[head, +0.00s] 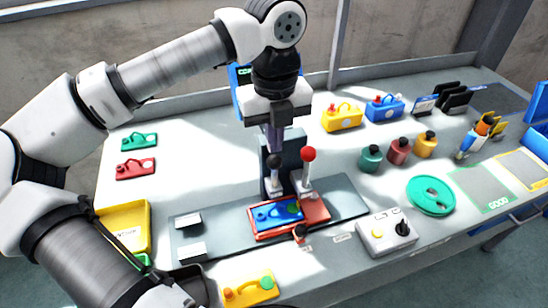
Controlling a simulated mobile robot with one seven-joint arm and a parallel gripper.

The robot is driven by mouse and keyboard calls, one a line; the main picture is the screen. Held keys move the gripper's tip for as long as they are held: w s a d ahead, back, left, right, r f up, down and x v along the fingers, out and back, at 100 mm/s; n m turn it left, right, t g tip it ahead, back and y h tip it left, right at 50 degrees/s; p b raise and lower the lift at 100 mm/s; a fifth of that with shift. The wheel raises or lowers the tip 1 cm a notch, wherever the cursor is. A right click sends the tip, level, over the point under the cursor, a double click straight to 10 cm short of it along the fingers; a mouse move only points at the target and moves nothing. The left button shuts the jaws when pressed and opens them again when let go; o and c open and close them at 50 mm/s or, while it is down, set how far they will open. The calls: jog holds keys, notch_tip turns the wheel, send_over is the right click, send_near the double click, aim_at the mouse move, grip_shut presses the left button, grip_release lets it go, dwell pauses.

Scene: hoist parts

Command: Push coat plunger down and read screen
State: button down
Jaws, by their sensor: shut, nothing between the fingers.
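A press fixture on a grey plate (345,199) carries two upright plungers side by side. One is a black-knobbed plunger (274,161), the other a red-knobbed plunger (309,155); I cannot read which is the coat one. My gripper (275,146) is shut and empty, pointing down just above the black knob; whether it touches is unclear. The red knob stands to its right. A blue part (268,217) with a green patch lies in a red tray (317,213) in front of the plungers. A blue-edged panel (238,76), perhaps the screen, is mostly hidden behind my arm.
A grey box with a yellow button and black knob (386,233) stands front right. Green and red parts (136,167) lie left, near a yellow bin (124,226). Yellow and blue boxes (342,117), several bottles (370,158) and a green reel (431,195) stand right.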

aim_at(274, 157)
jog(key=shift+f, duration=0.1)
dwell(0.5)
jog(key=shift+f+b, duration=2.9)
jog(key=shift+b, duration=0.05)
jog(key=shift+s+f+b, duration=0.1)
jog(key=shift+f+b, duration=0.1)
jog(key=shift+b, duration=0.15)
jog(key=shift+r, duration=0.1)
notch_tip(274, 157, up, 6)
jog(key=p, duration=0.3)
jog(key=shift+r+p, duration=0.25)
jog(key=shift+p, duration=0.1)
